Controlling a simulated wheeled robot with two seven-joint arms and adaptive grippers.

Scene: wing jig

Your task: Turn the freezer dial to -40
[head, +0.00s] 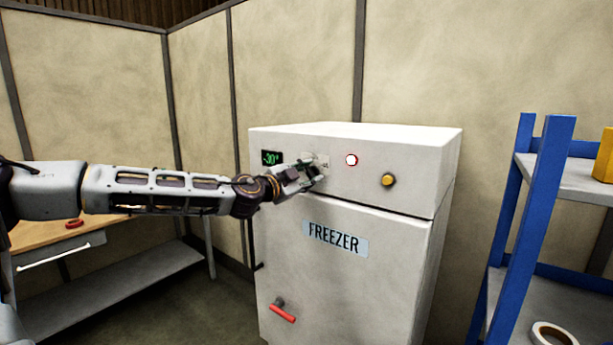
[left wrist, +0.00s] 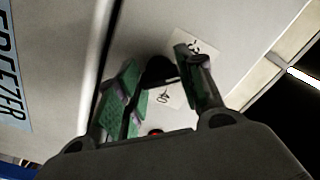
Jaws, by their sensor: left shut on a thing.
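The white freezer (head: 330,270) stands against the wall, with a FREEZER label on its front. Its green display (head: 270,158) reads -30°. My left gripper (head: 318,172) is at the dial on the upper panel and mostly hides it in the head view. In the left wrist view, the black dial (left wrist: 158,70) lies between the two green-padded fingers of my left gripper (left wrist: 162,86), which is shut on it. Pale scale plates with a partly hidden "-3…" mark and a "40" mark show around the dial. My right gripper is not in view.
Right of the dial are a white, red-rimmed round light (head: 351,160) and a yellow button (head: 388,180). A red handle (head: 282,313) is low on the door. A blue shelf rack (head: 530,220) stands at the right, a wooden-topped bench (head: 40,235) at the left.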

